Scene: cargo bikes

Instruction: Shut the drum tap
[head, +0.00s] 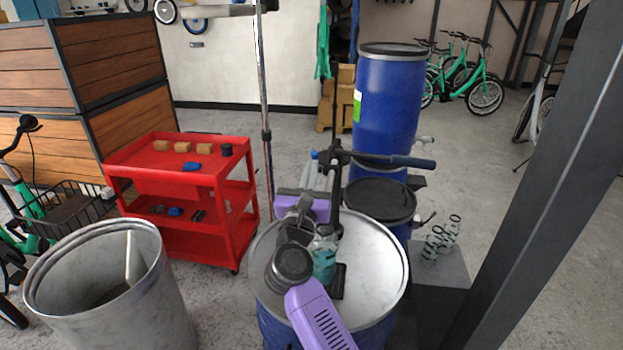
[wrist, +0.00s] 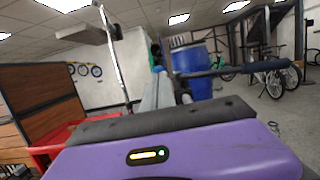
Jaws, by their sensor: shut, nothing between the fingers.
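A tall blue drum (head: 388,105) stands on another blue drum behind the work area. A pale tap (head: 426,141) shows at the right of the tall drum; it is too small to tell whether it is open. A second small tap-like fitting (head: 427,219) sticks out lower, right of a black-lidded drum (head: 380,202). The tall drum also shows in the wrist view (wrist: 190,62), but no tap is clear there. My gripper (head: 318,172) is shut and empty, above the grey drum lid in front, left of and apart from both fittings.
A dark bar with a blue grip (head: 405,160) crosses between my gripper and the drums. A grey-lidded drum (head: 385,262) stands below my arm. A red cart (head: 165,180) and open metal bin (head: 50,270) are left. A grey post (head: 535,190) stands right.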

